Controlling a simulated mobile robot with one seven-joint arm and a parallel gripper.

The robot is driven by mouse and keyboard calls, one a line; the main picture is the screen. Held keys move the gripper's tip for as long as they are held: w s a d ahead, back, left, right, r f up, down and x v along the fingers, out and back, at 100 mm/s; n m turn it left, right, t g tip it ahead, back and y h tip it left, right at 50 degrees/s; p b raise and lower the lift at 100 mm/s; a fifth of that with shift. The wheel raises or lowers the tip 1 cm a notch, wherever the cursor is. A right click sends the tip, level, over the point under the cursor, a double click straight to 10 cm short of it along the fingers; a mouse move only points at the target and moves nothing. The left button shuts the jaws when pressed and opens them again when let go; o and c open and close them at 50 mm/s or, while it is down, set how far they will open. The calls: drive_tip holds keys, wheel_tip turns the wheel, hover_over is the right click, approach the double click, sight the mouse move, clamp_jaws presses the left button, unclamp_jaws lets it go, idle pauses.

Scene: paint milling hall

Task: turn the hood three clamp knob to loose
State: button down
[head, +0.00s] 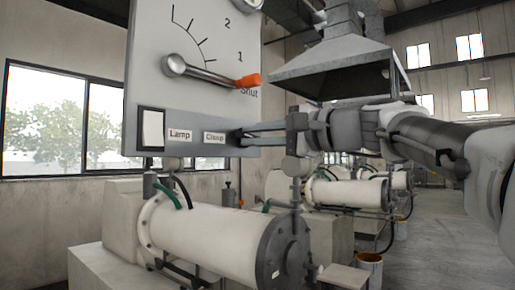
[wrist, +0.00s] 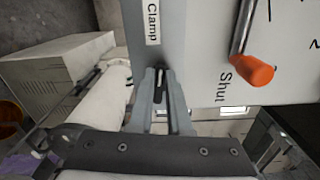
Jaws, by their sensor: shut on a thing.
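A grey panel (head: 185,60) with a numbered dial and an orange-tipped lever (head: 248,81) at "Shut" hangs above a white mill cylinder (head: 205,232). The "Clamp" label (head: 214,137) is low on the panel; it also shows in the wrist view (wrist: 153,22). My gripper (head: 246,137) reaches in from the right to the panel beside this label. In the wrist view its two fingers (wrist: 161,74) are close together on a small dark clamp knob (wrist: 159,88). The fingers hide most of the knob, and I cannot read its setting.
A white rocker switch (head: 152,128) sits by the "Lamp" label (head: 180,134). The orange-tipped lever is close above my gripper. A metal hood (head: 335,70) and more white cylinders (head: 350,192) stand behind. A bucket (head: 369,270) stands on the floor; open floor is at the right.

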drive_tip(key=shift+f+n+b, duration=0.2)
drive_tip(key=shift+n+b, duration=0.25)
drive_tip(key=shift+n, duration=0.25)
drive_tip(key=c, duration=0.9)
unclamp_jaws()
drive_tip(key=shift+r, duration=0.1)
drive_tip(key=shift+o, duration=0.2)
drive_tip(key=v, duration=1.7)
drive_tip(key=shift+s+d, duration=0.2)
